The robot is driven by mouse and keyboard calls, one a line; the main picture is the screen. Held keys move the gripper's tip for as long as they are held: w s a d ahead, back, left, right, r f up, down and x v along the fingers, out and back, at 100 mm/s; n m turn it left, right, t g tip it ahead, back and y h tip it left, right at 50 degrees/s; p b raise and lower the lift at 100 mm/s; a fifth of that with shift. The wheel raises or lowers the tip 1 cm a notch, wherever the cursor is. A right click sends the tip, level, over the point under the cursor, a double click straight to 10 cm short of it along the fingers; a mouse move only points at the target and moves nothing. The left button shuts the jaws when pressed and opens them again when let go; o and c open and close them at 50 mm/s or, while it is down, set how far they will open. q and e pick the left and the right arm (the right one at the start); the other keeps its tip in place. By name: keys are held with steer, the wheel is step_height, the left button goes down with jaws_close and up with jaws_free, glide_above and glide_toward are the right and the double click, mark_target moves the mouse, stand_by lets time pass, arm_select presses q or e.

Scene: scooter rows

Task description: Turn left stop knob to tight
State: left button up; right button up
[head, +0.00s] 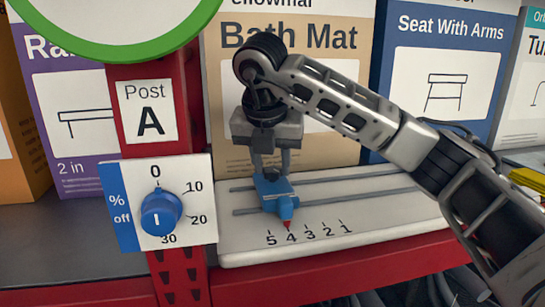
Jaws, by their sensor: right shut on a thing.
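My right gripper (271,172) comes down from above and is shut on the blue stop (275,193), a slider on a white rail board (330,208). The stop's red pointer (288,225) is at the 4 mark on a scale from 5 to 1. The top of the stop is hidden between the fingers. A round blue knob (161,214) is on a white "% off" dial plate to the left, apart from the gripper. A short white line shows on its face. No mark reading "tight" shows. My left gripper is not in view.
A red post (186,110) with an "A" sign (149,111) stands left of the board. Boxes stand behind, including a Bath Mat box (222,75) and a blue Seat With Arms box (443,75). A green-rimmed round sign (120,50) hangs at the upper left.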

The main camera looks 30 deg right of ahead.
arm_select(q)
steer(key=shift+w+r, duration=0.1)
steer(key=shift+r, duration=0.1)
arm_select(e)
steer(key=shift+m, duration=0.4)
steer(key=o, duration=1)
steer(key=shift+r, duration=0.15)
arm_select(q)
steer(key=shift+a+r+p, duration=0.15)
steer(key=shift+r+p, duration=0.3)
steer(key=shift+p, duration=0.7)
arm_select(e)
steer(key=v, duration=1.5)
steer(key=shift+a+r, duration=0.25)
steer(key=shift+r, duration=0.1)
